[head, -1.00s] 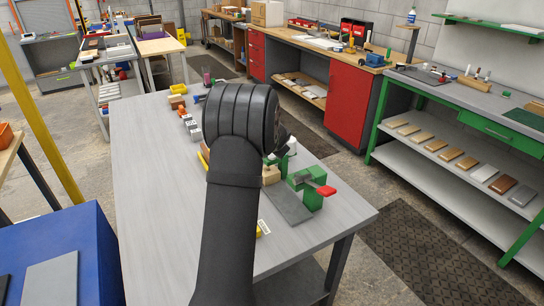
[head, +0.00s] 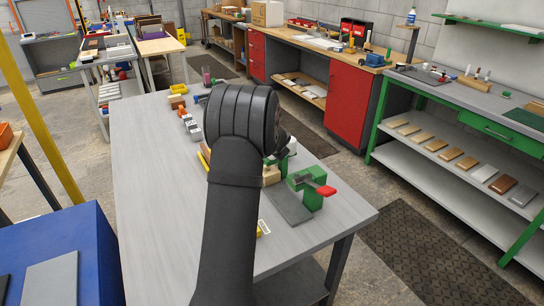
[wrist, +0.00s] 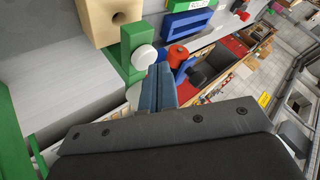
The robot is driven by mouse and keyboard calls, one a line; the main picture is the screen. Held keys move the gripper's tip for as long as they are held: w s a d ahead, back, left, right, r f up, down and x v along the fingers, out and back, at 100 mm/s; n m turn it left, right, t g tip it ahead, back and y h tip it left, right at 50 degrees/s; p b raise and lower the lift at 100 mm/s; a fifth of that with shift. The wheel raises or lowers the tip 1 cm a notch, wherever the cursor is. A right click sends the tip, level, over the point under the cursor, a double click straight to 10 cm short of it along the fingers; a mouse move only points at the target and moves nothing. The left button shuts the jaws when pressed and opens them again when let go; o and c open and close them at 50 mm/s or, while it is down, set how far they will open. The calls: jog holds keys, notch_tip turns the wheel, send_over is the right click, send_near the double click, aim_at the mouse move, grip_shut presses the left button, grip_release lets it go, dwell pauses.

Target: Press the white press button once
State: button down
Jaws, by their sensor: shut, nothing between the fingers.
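The white press button (wrist: 144,57) is a round white cap on a green upright block (wrist: 132,45) in the wrist view. My gripper (wrist: 161,70) is shut and empty, its two blue-grey fingers together. Its fingertips are just to the right of the white cap and close to it in the picture; I cannot tell whether they touch. In the head view my dark arm covers the gripper. A small white part shows there at the arm's right edge (head: 291,146), probably the button, mostly hidden.
A red knob (wrist: 177,54) by a blue base lies just beyond my fingertips. A wooden block with a hole (wrist: 105,18) stands at the upper left. A green fixture with a red handle (head: 316,189) is near the table's right edge. The grey tabletop (head: 150,200) is clear at left.

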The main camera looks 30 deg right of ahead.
jog(key=shift+f, duration=0.55)
dwell(0.9)
jog(key=shift+r, duration=0.95)
jog(key=shift+r, duration=2.5)
jog(key=shift+f, duration=0.15)
notch_tip(320, 180, up, 4)
jog(key=shift+r, duration=0.1)
